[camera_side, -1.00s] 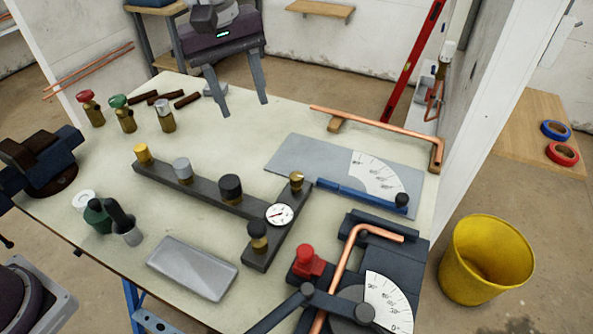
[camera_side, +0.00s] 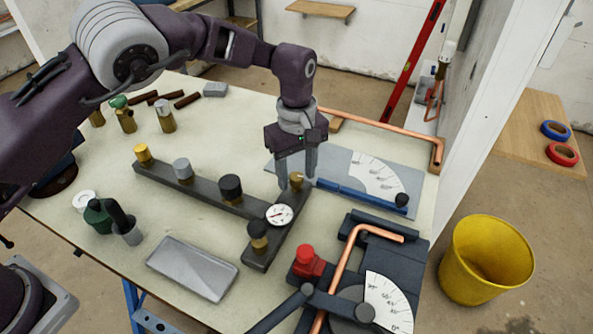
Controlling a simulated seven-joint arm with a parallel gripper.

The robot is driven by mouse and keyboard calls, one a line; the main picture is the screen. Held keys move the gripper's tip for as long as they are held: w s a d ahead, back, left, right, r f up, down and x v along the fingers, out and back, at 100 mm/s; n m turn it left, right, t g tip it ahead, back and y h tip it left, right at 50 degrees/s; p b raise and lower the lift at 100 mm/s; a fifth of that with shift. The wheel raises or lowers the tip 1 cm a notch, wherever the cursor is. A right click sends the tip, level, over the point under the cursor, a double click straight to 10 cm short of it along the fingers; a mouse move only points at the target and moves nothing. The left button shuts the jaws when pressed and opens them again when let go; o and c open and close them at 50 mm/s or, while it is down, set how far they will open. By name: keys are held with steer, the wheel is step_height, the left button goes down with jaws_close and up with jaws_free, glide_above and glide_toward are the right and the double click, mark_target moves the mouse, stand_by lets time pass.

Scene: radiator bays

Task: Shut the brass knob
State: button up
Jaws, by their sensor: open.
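The brass knob (camera_side: 296,181) stands at the far right end of the dark T-shaped manifold (camera_side: 215,197), beyond the round white gauge (camera_side: 279,215). My gripper (camera_side: 297,174) points straight down over it, with its fingers open. One finger is on the left of the knob and the other on the right. The knob shows between the fingertips; I cannot tell whether either finger touches it.
A pipe bender with a red knob (camera_side: 307,262) and a copper pipe (camera_side: 345,265) is at front right. A blue bar (camera_side: 350,193) lies close to the right finger.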

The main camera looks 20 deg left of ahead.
jaws_close()
steer(key=shift+m, duration=0.3)
steer(key=m, duration=0.4)
steer(key=shift+m, duration=0.4)
steer(key=m, duration=0.4)
steer(key=shift+m, duration=0.3)
steer(key=m, duration=0.5)
steer(key=shift+m, duration=2.4)
jaws_free()
